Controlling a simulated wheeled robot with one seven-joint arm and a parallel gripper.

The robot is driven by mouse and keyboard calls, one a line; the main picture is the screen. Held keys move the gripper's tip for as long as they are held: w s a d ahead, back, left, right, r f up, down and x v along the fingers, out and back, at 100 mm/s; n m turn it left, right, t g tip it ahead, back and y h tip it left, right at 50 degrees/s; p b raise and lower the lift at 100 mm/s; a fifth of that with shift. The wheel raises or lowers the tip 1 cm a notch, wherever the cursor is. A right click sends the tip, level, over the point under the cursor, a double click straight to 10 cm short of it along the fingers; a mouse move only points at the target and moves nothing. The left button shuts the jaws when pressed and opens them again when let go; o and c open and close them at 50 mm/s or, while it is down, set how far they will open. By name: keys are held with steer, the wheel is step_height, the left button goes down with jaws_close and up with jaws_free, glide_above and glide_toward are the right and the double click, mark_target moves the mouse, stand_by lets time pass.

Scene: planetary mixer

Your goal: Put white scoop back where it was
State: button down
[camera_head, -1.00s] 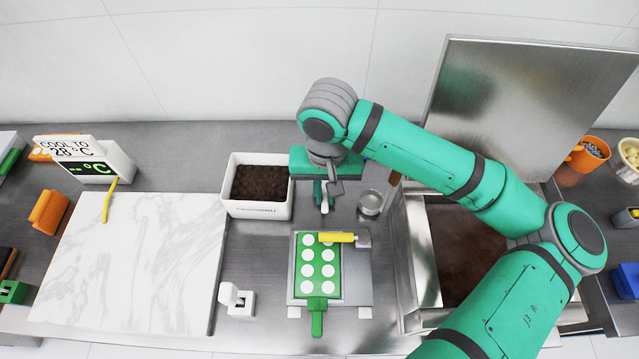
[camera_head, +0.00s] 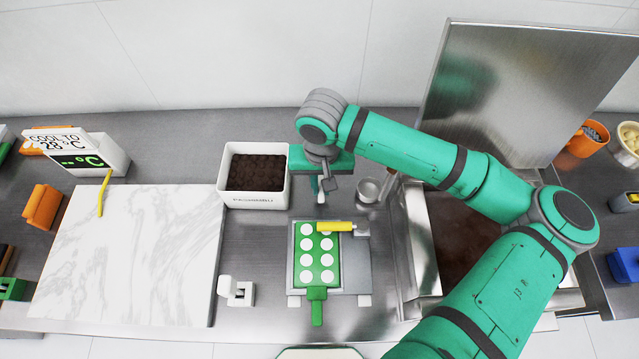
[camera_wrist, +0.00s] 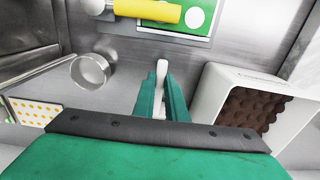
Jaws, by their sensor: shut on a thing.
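The white scoop (camera_wrist: 162,70) is pinched between the green fingers of my gripper (camera_wrist: 162,95) in the wrist view. Only a narrow white part shows beyond the fingertips; the rest is hidden by the fingers. In the head view my gripper (camera_head: 319,188) is over the steel worktop, right of the white bin and behind the green mould. A bit of the white scoop (camera_head: 321,198) shows below the fingers. I cannot tell whether it touches the worktop. A small white stand (camera_head: 240,294) is at the front left of the mould.
A white bin (camera_head: 226,190) of brown pieces stands left of my gripper. A steel ladle (camera_head: 368,190) is close on its right. A green mould (camera_head: 316,262) with white rounds and a yellow-handled tool (camera_head: 336,226) lies in front. A marble slab (camera_head: 130,255) is left.

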steer(key=c, duration=1.8)
jaws_free()
steer(key=shift+a+f, duration=0.1)
step_height(320, 180, up, 12)
